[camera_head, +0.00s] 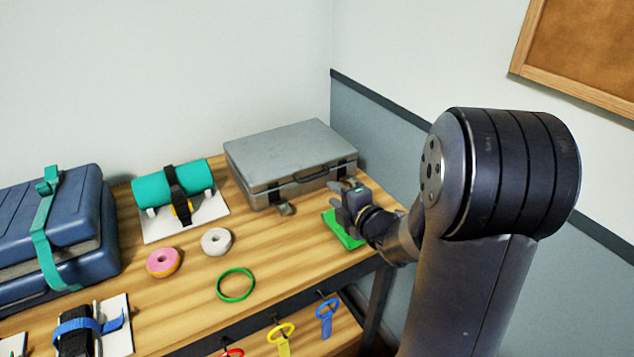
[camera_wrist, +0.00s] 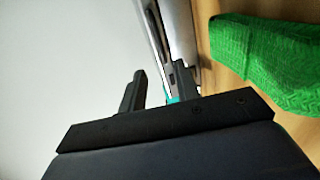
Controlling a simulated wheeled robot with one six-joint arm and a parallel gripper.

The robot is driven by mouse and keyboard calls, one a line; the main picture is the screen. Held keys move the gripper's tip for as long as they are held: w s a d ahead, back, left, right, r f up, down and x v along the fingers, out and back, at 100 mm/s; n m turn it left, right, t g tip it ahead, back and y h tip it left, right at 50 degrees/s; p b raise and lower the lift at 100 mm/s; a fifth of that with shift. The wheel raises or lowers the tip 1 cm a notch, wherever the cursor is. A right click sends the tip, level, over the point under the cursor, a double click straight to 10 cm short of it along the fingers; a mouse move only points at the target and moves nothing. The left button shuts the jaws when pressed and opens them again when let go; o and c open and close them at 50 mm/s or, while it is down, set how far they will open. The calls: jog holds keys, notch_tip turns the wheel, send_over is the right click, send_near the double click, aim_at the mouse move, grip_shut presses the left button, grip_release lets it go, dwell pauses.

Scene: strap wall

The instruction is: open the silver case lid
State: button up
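The silver case (camera_head: 290,155) lies flat at the back right of the wooden table, its lid shut. A dark handle is on its front side. My gripper (camera_head: 350,190) is beside the case's front right corner, low over the table. In the wrist view my gripper (camera_wrist: 160,70) has its two dark fingers apart, with a gap between them. The case's side (camera_wrist: 179,25) runs just beyond the fingertips there. I cannot tell whether a finger touches the case. No object shows between the fingers.
A green cloth-like block (camera_wrist: 270,50) lies beside my gripper. A small metal padlock-like piece (camera_head: 286,209) sits before the case. A teal roll (camera_head: 160,186), white ring (camera_head: 216,241), pink ring (camera_head: 163,263), green ring (camera_head: 236,285) and blue case (camera_head: 60,215) are further left. A wall stands behind.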

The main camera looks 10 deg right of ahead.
aim_at(313, 178)
jog(key=p+x, duration=0.1)
jog(key=x, duration=0.9)
jog(key=shift+w+a, duration=0.1)
jog(key=shift+w, duration=0.15)
jog(key=shift+c, duration=0.2)
grip_shut()
